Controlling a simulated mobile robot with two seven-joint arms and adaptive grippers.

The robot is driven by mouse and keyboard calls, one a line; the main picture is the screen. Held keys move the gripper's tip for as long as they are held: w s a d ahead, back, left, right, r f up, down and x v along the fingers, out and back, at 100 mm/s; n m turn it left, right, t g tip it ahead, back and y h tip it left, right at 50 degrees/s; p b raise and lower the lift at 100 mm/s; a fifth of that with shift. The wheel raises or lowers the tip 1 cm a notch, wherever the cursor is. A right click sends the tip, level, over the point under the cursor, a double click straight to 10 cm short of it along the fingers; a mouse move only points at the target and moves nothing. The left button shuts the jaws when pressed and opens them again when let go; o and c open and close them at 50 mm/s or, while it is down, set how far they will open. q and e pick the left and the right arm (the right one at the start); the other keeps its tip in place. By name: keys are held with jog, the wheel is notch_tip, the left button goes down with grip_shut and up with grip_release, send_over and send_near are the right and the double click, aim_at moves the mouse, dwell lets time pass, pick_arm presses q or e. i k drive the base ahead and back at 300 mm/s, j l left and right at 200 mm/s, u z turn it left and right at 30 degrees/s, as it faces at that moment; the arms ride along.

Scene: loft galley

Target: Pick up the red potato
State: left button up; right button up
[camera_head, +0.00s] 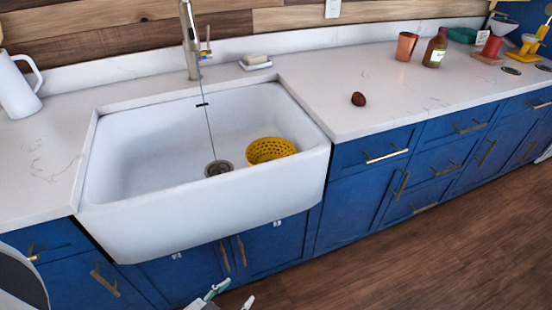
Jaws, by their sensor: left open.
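The red potato (358,99) is a small dark reddish-brown lump. It lies on the white countertop (340,75) to the right of the sink, with clear counter around it. My left gripper (234,296) shows at the bottom edge of the head view, in front of the blue cabinets and below the sink. Its fingertips are spread apart with nothing seen between them. It is well below and to the left of the potato, not touching it. Most of the gripper is cut off by the frame. My right gripper is not in view.
The white sink (150,215) holds a yellow perforated basket (270,150) under a tall faucet (189,40). A soap dish (256,63) sits behind it. A copper cup (406,46) and a brown bottle (436,48) stand behind the potato. A white pitcher (14,90) stands at left.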

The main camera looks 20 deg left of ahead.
aim_at(358, 99)
jog(key=i+j+u, duration=0.15)
jog(key=j+u, duration=0.2)
jog(key=i+j+u, duration=0.2)
jog(key=u, duration=0.2)
jog(key=i+j, duration=0.05)
jog(key=j, duration=0.05)
